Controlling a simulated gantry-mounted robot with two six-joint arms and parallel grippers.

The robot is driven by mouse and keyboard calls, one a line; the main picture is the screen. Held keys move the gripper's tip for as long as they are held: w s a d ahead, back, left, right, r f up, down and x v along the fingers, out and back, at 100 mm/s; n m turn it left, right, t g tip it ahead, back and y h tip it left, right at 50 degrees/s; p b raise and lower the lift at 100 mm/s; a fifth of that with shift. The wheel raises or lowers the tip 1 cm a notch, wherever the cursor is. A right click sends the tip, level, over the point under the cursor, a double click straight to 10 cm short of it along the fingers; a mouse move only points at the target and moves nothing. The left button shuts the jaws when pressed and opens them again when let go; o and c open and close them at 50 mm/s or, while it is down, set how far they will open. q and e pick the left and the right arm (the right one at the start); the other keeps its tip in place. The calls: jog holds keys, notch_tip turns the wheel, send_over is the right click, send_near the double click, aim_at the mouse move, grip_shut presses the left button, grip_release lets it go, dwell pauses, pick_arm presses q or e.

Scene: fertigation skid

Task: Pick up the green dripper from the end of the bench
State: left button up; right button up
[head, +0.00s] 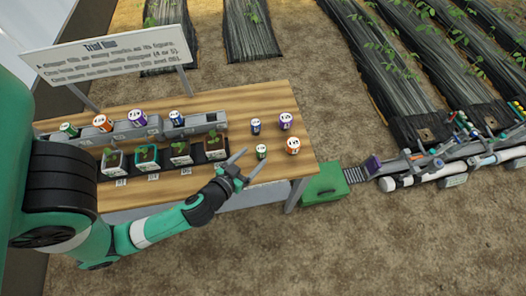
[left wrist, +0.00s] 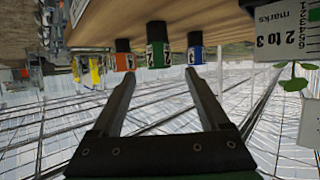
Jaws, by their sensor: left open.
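The green dripper (head: 261,151) is a small upright cylinder with a pale top, standing at the right end of the wooden bench (head: 225,101). My left gripper (head: 250,158) is open and empty, its fingertips pointing at the green dripper from the left and front, close to it. In the left wrist view, which looks upside down, the green dripper (left wrist: 157,53) shows beyond and between the two open fingers (left wrist: 159,80). The dripper is not between the pads there. My right gripper is not in view.
Orange (head: 292,146), purple (head: 285,121) and blue (head: 255,127) drippers stand close around the green one. A grey rack (head: 218,121) of drippers and potted seedlings (head: 146,155) are left of the gripper. A sign (head: 110,50) stands behind. A green box (head: 325,184) sits beyond the bench's right end.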

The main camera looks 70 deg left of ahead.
aim_at(259, 151)
pick_arm(q)
jog(key=x, duration=0.4)
jog(key=shift+w, duration=0.1)
jog(key=shift+b+x, duration=0.55)
jog(key=shift+x, duration=2.05)
jog(key=shift+f, duration=0.1)
grip_shut()
